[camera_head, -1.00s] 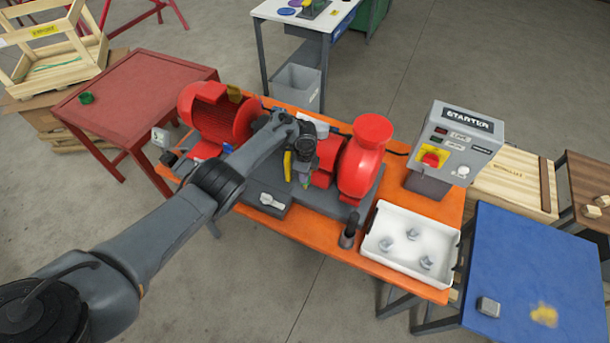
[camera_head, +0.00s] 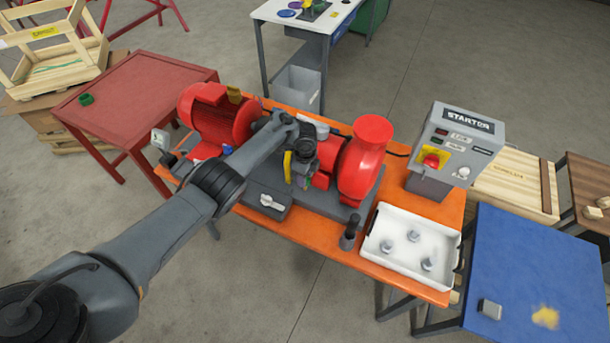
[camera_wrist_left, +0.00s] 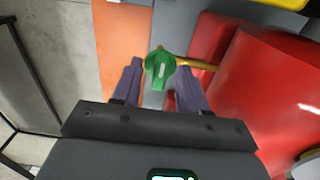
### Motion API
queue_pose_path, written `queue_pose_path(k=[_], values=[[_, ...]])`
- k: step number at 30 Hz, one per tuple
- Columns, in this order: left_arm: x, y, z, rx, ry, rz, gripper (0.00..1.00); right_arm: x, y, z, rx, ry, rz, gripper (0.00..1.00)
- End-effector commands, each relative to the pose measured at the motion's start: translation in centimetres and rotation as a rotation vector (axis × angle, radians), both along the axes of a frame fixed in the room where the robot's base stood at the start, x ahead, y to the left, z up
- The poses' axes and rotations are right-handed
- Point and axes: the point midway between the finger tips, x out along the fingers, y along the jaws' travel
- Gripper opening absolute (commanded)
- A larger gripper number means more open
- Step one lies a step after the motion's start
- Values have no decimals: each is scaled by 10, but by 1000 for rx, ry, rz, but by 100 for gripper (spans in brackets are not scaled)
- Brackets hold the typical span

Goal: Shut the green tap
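The green tap (camera_wrist_left: 160,68) shows in the left wrist view as a green handle with a pale mark, beside a thin brass-coloured pipe (camera_wrist_left: 195,63). My left gripper (camera_wrist_left: 158,82) is open, with one purple-grey finger on each side of the green handle. I cannot tell whether either finger touches it. In the head view my left gripper (camera_head: 302,180) points down over the pump skid, in front of the red pump (camera_head: 362,160), and it largely hides the tap. My right gripper is not in view.
A red motor (camera_head: 215,115) stands left of my wrist on the orange bench (camera_head: 395,280). A white tray (camera_head: 385,222) with several grey parts lies to the right, below the grey starter box (camera_head: 450,140). A dark upright post (camera_head: 350,232) stands near the bench's front.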

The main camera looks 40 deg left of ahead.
Motion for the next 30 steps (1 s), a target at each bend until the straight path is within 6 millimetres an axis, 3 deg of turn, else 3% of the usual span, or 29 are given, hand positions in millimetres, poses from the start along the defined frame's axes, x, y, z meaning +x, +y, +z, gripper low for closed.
queue_pose_path(k=[11,30], values=[[1,0,7,-1,-1,-1,43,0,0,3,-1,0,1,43],[1,0,99,-1,-1,1,43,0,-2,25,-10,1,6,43]])
